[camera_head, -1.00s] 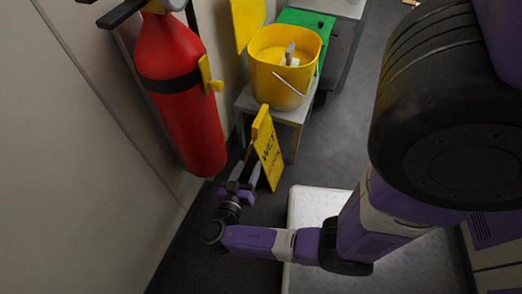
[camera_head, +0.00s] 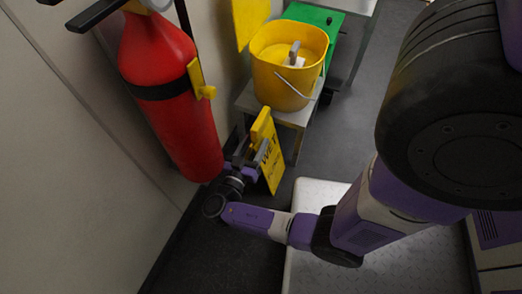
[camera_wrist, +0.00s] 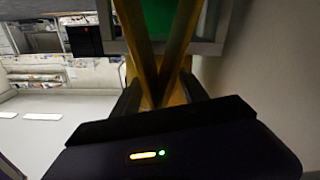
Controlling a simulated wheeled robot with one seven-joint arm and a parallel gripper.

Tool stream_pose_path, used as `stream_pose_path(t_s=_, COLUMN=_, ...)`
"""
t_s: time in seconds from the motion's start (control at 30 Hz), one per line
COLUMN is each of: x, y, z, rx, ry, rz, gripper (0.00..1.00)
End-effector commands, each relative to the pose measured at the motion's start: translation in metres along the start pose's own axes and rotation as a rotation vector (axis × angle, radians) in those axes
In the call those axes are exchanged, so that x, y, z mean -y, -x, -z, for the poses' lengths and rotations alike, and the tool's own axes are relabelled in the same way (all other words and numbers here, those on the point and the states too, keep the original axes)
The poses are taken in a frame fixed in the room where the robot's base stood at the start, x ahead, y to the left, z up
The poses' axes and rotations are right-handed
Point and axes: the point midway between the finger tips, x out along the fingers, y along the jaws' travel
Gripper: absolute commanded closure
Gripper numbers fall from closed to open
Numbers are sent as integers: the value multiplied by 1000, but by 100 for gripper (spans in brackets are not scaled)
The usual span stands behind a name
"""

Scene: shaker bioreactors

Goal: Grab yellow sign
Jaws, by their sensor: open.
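The yellow wet-floor sign (camera_head: 272,164) stands on the floor in front of a small grey table in the head view. My gripper (camera_head: 259,147) is at the sign's left side, near its upper part, and covers some of it. In the wrist view, the sign's two panels (camera_wrist: 152,62) show edge-on as a narrow V. The V's joined end lies between the two dark fingers of my gripper (camera_wrist: 160,92), which are open around it. Whether either finger touches the sign is unclear.
A red fire extinguisher (camera_head: 172,100) hangs on the left wall, close to my gripper. A yellow bucket (camera_head: 283,80) stands on the small table (camera_head: 291,116) behind the sign. A green box (camera_head: 325,24) is farther back. Dark floor lies open to the right.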

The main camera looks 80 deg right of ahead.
Motion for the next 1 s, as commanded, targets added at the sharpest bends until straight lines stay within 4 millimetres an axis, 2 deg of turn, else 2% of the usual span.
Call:
stream_pose_path(t_s=0.2, x=-3, y=-32, z=0, rx=1, ry=-1, rz=-4, gripper=49)
stream_pose_path(t_s=0.3, x=-3, y=-42, z=1, rx=1, ry=0, rz=-3, gripper=49)
stream_pose_path(t_s=0.6, x=-2, y=-46, z=2, rx=0, ry=1, rz=0, gripper=49)
stream_pose_path(t_s=0.87, x=-2, y=-46, z=2, rx=0, ry=1, rz=0, gripper=100)
stream_pose_path(t_s=1.0, x=-2, y=-46, z=2, rx=0, ry=1, rz=0, gripper=100)
